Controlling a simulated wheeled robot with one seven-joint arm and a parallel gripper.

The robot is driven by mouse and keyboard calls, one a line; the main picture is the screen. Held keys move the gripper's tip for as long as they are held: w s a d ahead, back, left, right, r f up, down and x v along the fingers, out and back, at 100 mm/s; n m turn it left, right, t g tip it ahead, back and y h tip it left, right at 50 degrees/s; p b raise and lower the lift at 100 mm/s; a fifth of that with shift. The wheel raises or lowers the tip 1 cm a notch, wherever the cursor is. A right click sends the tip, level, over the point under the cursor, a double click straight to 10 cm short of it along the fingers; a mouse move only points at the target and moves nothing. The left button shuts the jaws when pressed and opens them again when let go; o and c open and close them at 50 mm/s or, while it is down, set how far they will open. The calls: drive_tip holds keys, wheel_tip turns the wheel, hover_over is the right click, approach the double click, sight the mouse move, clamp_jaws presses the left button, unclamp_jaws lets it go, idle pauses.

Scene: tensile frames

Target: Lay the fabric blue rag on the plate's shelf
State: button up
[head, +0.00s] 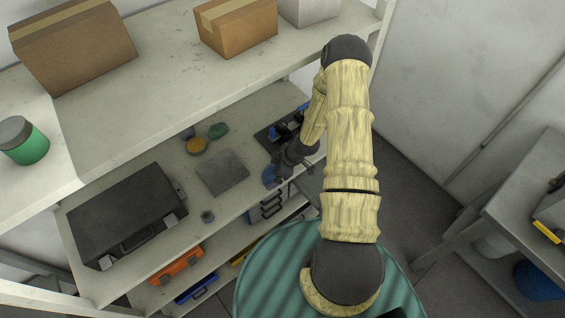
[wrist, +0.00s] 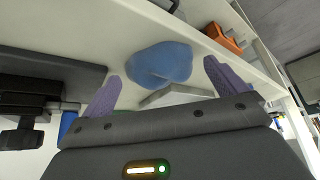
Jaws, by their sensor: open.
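The blue rag (head: 270,177) is a small crumpled blue lump at the front of the middle shelf (head: 235,204), right of a flat grey square that looks like the plate (head: 222,172). My gripper (head: 284,168) reaches in from the right, close beside the rag. In the wrist view the rag (wrist: 160,65) lies on a pale board, between and ahead of the two spread purple fingers of my gripper (wrist: 162,77). The gripper is open. I cannot tell whether a finger touches the rag.
A black case (head: 125,220) fills the shelf's left part. The upper shelf holds cardboard boxes (head: 236,25) and overhangs the back. An orange toolbox (head: 176,266) sits below. A grey table (head: 510,215) stands right.

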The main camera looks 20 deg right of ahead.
drive_tip(key=v, duration=1.1)
drive_tip(key=shift+r+p, duration=0.15)
drive_tip(key=shift+p, duration=0.2)
drive_tip(key=shift+s+d, duration=0.1)
drive_tip(key=shift+s, duration=0.05)
wheel_tip(320, 180, up, 15)
drive_tip(key=m+h, duration=0.6)
drive_tip(key=s+a+r+m, duration=0.6)
drive_tip(key=s+r, duration=0.2)
drive_tip(key=s, duration=0.3)
drive_tip(key=shift+a+r+m+y, duration=0.2)
drive_tip(key=shift+a+m+y, duration=0.1)
